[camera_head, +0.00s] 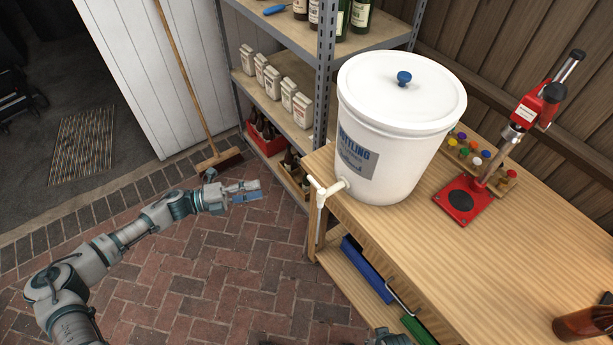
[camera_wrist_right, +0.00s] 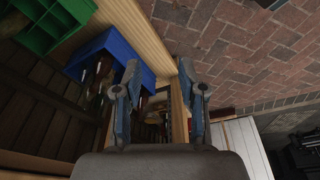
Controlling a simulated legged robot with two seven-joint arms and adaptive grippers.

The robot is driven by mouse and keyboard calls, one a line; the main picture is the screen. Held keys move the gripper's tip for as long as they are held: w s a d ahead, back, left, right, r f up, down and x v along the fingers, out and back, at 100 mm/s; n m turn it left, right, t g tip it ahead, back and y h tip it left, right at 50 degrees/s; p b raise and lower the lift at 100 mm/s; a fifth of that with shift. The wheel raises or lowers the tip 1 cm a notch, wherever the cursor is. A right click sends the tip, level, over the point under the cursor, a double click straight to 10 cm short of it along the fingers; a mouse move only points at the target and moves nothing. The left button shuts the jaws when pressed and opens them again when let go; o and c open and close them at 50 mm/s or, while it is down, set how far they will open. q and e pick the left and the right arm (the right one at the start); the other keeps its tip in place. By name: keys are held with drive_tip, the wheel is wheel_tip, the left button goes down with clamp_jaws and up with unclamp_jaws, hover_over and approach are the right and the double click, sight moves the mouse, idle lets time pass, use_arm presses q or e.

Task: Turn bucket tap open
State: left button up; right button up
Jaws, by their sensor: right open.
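The white bucket (camera_head: 388,150) with a lid and blue knob stands on the wooden bench. Its white tap (camera_head: 322,193) sticks out low on the left side, past the bench edge, with its spout pointing down. My left gripper (camera_head: 258,191) is over the brick floor, left of the tap and apart from it; whether its fingers are parted is unclear. My right gripper (camera_wrist_right: 159,68) is open in the right wrist view, with nothing seen held between its fingers. In the head view only a bit of the right arm shows at the bottom edge. The tap is not identifiable in the wrist view.
A red bottle capper (camera_head: 462,203) and a rack of colored caps (camera_head: 470,152) stand right of the bucket. Under the bench are a blue crate (camera_head: 368,270) and a green crate (camera_head: 418,329). A metal shelf (camera_head: 324,75) stands behind; a broom (camera_head: 218,160) leans nearby.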

sight(310, 181)
use_arm(q)
drive_tip(key=x, duration=1.5)
drive_tip(key=shift+w+d+f+b, duration=0.1)
drive_tip(key=shift+w+d+b, duration=0.05)
drive_tip(key=shift+d+b, duration=0.2)
drive_tip(key=shift+d, duration=0.8)
drive_tip(key=shift+c, duration=1.2)
clamp_jaws()
use_arm(e)
drive_tip(key=shift+s+d+r, duration=0.1)
drive_tip(key=shift+d+r, duration=0.65)
